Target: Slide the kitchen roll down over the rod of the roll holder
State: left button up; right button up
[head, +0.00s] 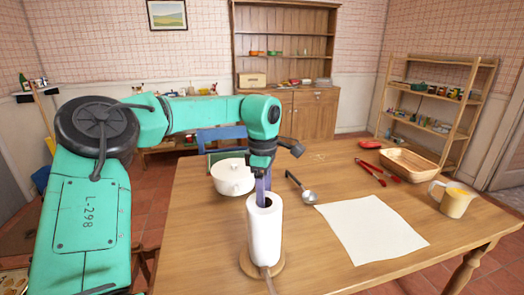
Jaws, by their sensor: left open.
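The white kitchen roll (264,232) stands upright at the near side of the wooden table. A round wooden base (247,264) of the roll holder shows around its lower end, and the roll appears to be down on it. The rod is not clearly seen; the top of the roll shows a dark hollow core. My left gripper (262,196) points down right at the roll's top, its fingers partly overlapping the rim. It is open; whether it touches the roll I cannot tell. My right gripper is not in view.
A ladle (303,190) and a white cloth (371,229) lie to the right. Farther right are red tongs (370,173), a basket (409,164) and a yellowish jug (455,201). The table left of the roll is clear.

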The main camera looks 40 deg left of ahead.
pick_arm(q)
notch_tip(320, 180, up, 14)
jog(key=s+t, duration=0.1)
jog(key=s, duration=0.1)
jog(key=shift+a+p, duration=0.2)
jog(key=shift+p, duration=0.2)
jog(key=shift+f, duration=0.1)
